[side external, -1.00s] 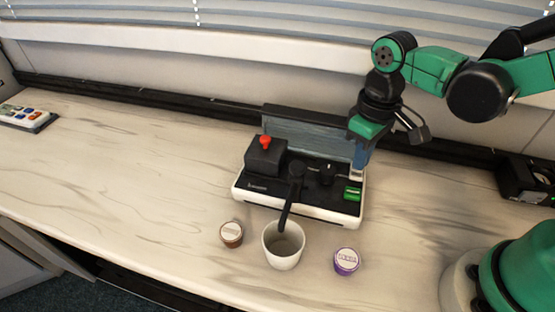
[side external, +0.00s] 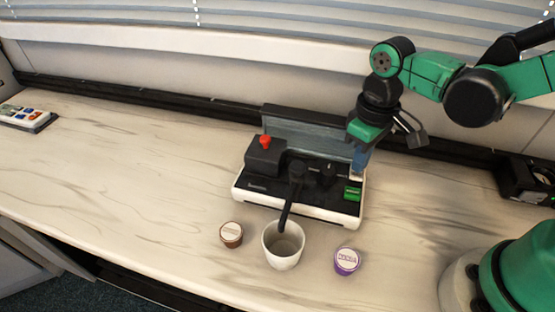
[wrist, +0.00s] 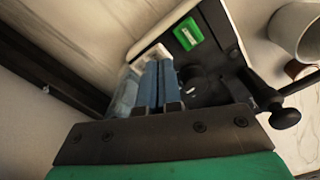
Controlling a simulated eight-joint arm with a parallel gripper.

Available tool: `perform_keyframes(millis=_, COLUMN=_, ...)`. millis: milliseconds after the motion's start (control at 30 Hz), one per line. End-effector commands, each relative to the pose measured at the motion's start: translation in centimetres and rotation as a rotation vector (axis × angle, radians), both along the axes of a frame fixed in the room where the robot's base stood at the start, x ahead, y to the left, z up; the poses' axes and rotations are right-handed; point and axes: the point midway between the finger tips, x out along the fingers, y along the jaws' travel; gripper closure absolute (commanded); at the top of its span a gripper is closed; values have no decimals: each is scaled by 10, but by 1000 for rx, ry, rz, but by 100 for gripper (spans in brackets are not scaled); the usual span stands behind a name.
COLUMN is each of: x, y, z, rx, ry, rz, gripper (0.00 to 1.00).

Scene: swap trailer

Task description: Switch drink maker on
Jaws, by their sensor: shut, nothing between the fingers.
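The drink maker (side external: 300,203) is a low black and white machine in the middle of the counter in the side view. A green switch (side external: 352,193) sits at its front right corner, and it also shows in the wrist view (wrist: 188,34). My gripper (side external: 358,172) points down over the machine's right end, just behind the green switch. In the wrist view its blue fingers (wrist: 158,84) are together with nothing between them, and the tips are apart from the switch in the picture. Whether the fingertips touch the machine I cannot tell.
A white cup (side external: 283,250) stands in front of the machine under its black spout arm (side external: 291,195). A brown pod (side external: 231,234) and a purple pod (side external: 347,261) lie either side. A red knob (side external: 265,141) tops the machine's left block.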

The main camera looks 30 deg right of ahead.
Motion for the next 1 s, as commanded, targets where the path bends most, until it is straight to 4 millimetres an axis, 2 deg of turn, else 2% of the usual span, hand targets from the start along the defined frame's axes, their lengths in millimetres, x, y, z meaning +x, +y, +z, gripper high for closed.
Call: perform_keyframes(millis=1000, x=0, y=0, z=-15, rx=0, ry=0, rz=0, gripper=100)
